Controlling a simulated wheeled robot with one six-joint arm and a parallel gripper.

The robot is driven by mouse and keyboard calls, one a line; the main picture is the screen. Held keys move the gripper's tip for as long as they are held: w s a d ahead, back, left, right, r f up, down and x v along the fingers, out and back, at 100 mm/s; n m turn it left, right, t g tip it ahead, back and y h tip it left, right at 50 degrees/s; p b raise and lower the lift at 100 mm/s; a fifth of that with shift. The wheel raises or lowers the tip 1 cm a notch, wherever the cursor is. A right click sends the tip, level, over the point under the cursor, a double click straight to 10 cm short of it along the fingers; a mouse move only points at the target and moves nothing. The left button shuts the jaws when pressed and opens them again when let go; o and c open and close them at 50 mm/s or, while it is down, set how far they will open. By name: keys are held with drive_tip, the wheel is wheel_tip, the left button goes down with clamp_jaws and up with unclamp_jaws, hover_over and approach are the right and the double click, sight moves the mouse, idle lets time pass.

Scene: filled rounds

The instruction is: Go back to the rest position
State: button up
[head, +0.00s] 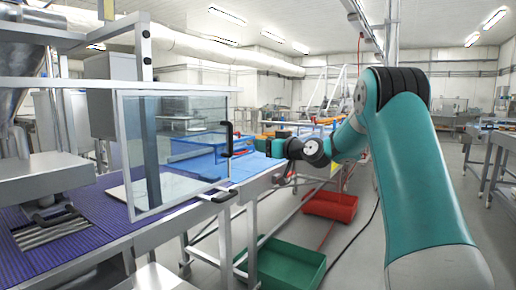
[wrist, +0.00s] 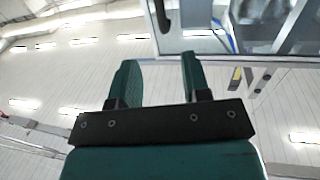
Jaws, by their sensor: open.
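My gripper (wrist: 160,76) shows in the wrist view with its two teal fingers apart and nothing between them. In the head view, my teal arm comes in from the right and reaches toward the middle. Its dark wrist end is small there, just right of the blue belt (head: 215,165), and the fingers are too small to make out.
A clear-panelled guard door (head: 172,150) with a black handle stands left of my wrist, above a purple belt (head: 90,250). A green crate (head: 285,262) and a red crate (head: 331,205) sit on the floor below. Open floor lies to the right.

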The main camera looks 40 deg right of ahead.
drive_tip(key=s+a+n+g+y+p, duration=0.1)
drive_tip(key=s+a+g+y, duration=0.2)
drive_tip(key=a, duration=0.6)
drive_tip(key=s+a+n+g+p, duration=0.1)
drive_tip(key=s+a+g+p, duration=0.2)
drive_tip(key=a, duration=0.7)
drive_tip(key=s+a+n+g+y, duration=0.1)
drive_tip(key=s+a+g+y, duration=0.15)
drive_tip(key=s+a, duration=0.45)
drive_tip(key=s+a+f+n+g+h+p, duration=0.1)
drive_tip(key=s+a+g, duration=0.3)
drive_tip(key=s, duration=0.9)
drive_tip(key=s+a+f+n+g+h+p, duration=0.1)
drive_tip(key=s+a+f+g+h+p, duration=0.1)
drive_tip(key=s, duration=1.1)
drive_tip(key=a+f+g+h, duration=0.1)
drive_tip(key=a+f+g, duration=0.1)
drive_tip(key=a+g, duration=0.1)
drive_tip(key=shift+a, duration=0.65)
